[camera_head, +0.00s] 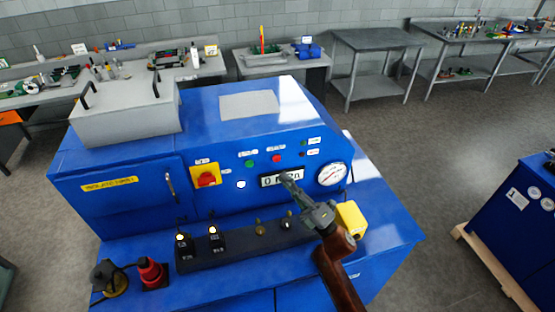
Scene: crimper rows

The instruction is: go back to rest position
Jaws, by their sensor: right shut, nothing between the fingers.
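My right gripper (291,183) is shut and empty. It is held in front of the blue machine's (225,140) panel, and its tip overlaps the display (270,181) in the picture. Whether it touches the panel I cannot tell. My right arm comes up from the bottom right of centre and covers part of the machine's front ledge. My left gripper is not in view.
The panel has a red knob on a yellow plate (206,175), a round gauge (332,174) and lit switches (213,232). A yellow box (351,219) stands beside my gripper. Workbenches (376,40) line the back wall. Open floor (420,135) lies to the right.

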